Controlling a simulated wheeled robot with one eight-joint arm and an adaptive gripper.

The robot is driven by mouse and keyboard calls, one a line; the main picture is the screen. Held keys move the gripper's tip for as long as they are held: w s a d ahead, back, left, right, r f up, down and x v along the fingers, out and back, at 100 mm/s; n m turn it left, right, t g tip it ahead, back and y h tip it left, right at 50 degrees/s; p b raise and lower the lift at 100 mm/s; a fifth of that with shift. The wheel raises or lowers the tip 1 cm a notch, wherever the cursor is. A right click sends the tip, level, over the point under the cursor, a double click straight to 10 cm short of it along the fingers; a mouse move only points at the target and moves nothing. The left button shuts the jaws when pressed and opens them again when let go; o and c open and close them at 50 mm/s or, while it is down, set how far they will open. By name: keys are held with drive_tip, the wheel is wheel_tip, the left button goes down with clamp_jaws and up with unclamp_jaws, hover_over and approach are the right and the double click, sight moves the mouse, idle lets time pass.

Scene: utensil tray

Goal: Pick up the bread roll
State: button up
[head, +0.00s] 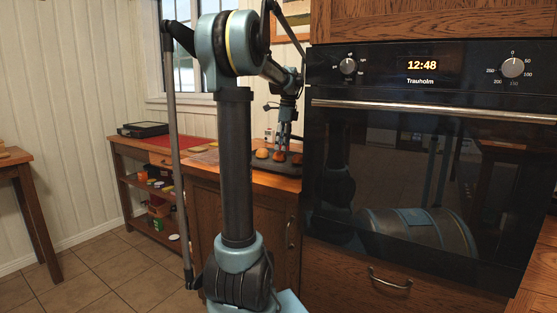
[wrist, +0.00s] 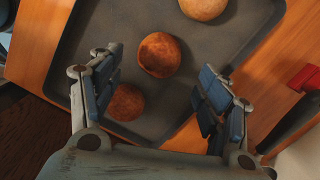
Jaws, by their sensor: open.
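In the wrist view three round brown bread rolls lie on a dark tray (wrist: 215,55). The middle roll (wrist: 159,55) is the darkest and sits ahead of the gap between my fingers. A second roll (wrist: 125,102) lies nearer, beside and partly behind the left finger. A lighter roll (wrist: 203,8) is at the top, cut by the picture edge. My gripper (wrist: 160,92) is open and empty above the tray.
The tray rests on a wooden counter (head: 277,180) beside a tall oven (head: 430,150). In the wrist view a red object (wrist: 306,78) lies right of the tray. A low shelf (head: 150,185) with a dark flat item (head: 143,129) on top stands at the left.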

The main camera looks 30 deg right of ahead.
sight(280, 153)
drive_tip(key=f, duration=0.3)
drive_tip(key=a+f, duration=0.1)
drive_tip(key=shift+w+f, duration=0.3)
drive_tip(key=shift+f, duration=0.05)
drive_tip(key=c, duration=0.9)
